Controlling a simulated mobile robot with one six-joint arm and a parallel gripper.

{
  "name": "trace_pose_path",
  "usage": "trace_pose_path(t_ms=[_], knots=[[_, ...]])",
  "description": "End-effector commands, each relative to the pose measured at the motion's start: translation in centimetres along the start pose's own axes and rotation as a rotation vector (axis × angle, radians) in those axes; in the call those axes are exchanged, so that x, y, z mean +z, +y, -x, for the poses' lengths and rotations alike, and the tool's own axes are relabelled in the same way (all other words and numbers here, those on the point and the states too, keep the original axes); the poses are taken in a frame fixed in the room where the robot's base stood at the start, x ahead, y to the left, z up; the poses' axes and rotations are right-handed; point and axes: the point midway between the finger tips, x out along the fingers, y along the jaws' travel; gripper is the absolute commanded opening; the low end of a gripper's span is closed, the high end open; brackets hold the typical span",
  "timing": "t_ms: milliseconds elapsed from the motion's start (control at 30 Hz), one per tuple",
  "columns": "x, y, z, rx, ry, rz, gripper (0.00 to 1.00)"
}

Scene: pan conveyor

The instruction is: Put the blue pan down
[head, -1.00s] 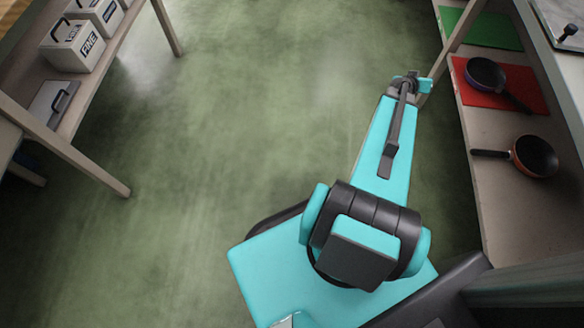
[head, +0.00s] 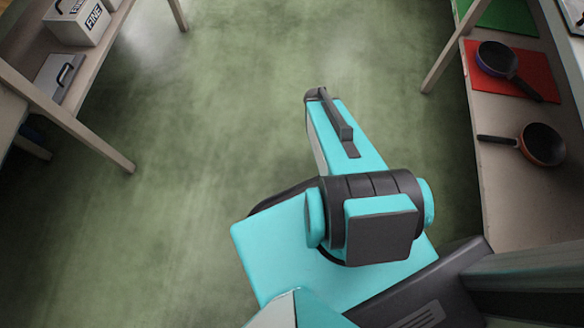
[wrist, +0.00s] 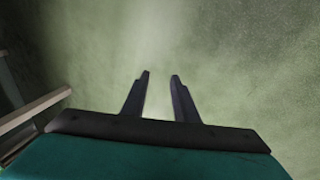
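The blue pan (head: 496,59) has a dark inside and a bluish-purple rim. It lies on a red mat (head: 537,65) on the shelf at the right of the head view, its dark handle pointing down and right. My gripper (wrist: 160,74) shows in the wrist view with its two dark fingers apart and nothing between them, above the green floor. In the head view my arm points up over the floor, left of the shelf, and the fingers are hidden. The gripper is well apart from the pan.
An orange pan (head: 542,144) lies on the bare shelf (head: 500,195), nearer than the red mat. A green mat (head: 505,15) lies beyond, its visible part empty. A shelf post (head: 445,65) stands at the shelf's edge. Boxes (head: 80,22) stand on a left rack. The middle floor is clear.

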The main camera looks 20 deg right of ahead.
Motion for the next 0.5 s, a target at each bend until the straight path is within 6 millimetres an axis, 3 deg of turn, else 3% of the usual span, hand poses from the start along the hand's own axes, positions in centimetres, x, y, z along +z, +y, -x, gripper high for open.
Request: trace_pose_path(t_ms=[33,200,500], knots=[[1.6,-1.9,0.2,-0.020,-0.034,0.036,0.27],[7.1,-7.2,0.8,-0.092,-0.159,0.154,0.27],[17.3,-14.2,3.0,-0.216,-0.373,0.364,0.27]])
